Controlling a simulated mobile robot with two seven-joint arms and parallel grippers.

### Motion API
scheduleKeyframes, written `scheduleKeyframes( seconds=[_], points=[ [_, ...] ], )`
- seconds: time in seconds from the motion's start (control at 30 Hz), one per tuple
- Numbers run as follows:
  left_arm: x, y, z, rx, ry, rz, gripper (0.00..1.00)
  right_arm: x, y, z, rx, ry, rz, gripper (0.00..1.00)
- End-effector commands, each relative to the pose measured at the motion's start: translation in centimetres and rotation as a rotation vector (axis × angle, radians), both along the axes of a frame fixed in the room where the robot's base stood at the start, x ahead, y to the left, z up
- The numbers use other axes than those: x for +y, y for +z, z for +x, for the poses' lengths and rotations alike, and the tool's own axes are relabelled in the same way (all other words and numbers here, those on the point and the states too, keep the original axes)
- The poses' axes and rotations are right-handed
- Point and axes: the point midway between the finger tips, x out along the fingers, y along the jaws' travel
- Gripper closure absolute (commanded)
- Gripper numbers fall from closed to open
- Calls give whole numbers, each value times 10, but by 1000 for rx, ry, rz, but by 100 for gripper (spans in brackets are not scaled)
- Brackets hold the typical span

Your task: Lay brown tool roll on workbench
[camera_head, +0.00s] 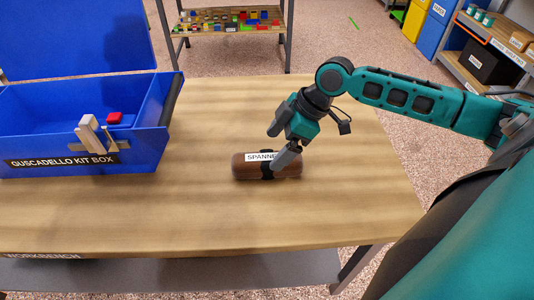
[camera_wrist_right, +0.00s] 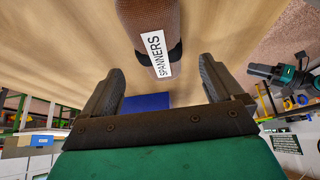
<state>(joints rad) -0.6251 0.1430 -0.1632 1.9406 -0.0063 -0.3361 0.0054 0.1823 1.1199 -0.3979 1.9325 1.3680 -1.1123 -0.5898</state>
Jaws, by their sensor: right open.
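The brown tool roll (camera_head: 242,167) lies on its side on the wooden workbench (camera_head: 210,215), right of the blue kit box. It has a dark strap and a white label reading SPANNERS. My right gripper (camera_head: 282,160) is at the roll, its fingers pointing down and covering part of the label and strap in the head view. In the right wrist view the right gripper (camera_wrist_right: 158,85) is open, and the roll (camera_wrist_right: 150,20) shows ahead of the fingers with nothing visible clamped between them. Whether a finger touches the roll I cannot tell. My left gripper is not in view.
A shelf rack (camera_head: 230,22) stands beyond the bench.

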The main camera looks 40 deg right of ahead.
Motion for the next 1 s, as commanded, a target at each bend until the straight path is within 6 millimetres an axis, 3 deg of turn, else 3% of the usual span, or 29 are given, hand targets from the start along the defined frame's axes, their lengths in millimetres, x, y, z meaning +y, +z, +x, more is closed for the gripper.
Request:
scheduleKeyframes(
  seconds=[0.1, 0.33, 1.0],
  points=[
    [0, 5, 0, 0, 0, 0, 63, -11, 22, -7, 1, 1, -5, 6],
    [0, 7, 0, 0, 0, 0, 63, -21, 42, -13, 2, 0, -1, 6],
    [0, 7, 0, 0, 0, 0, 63, -22, 45, -14, 1, 0, 0, 6]
  ],
)
